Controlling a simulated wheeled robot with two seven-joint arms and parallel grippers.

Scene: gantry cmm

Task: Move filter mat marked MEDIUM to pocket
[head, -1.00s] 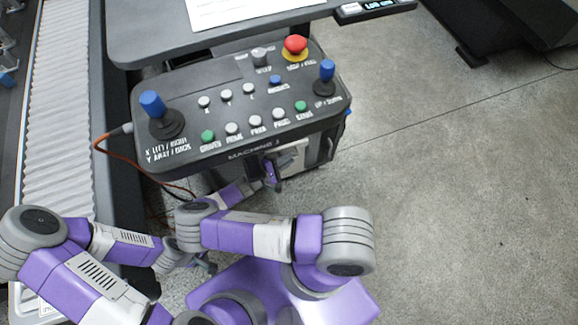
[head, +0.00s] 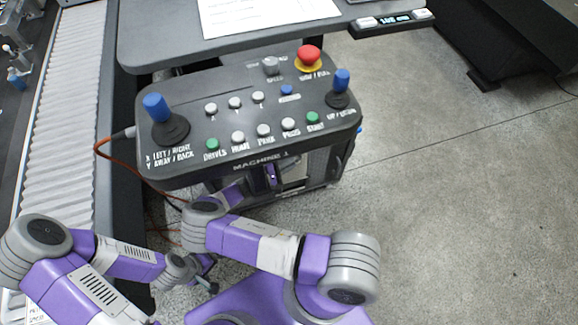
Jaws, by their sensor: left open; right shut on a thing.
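My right gripper (head: 271,178) is under the front edge of the control console, in front of its cabinet. It is shut, with a pale flat piece (head: 293,173) at its fingers, which looks like the filter mat. The console edge and the gripper hide part of this piece, and no MEDIUM marking can be read. A pocket cannot be made out; the cabinet front (head: 325,168) under the console is dark and partly hidden. My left gripper (head: 207,275) is low over the floor at the left, open, with nothing seen in it.
The console (head: 235,90) carries two blue joysticks, several buttons and a red stop button (head: 309,57). An orange cable (head: 118,166) hangs at its left. A desk with paper (head: 265,15) stands behind. The floor at right is clear.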

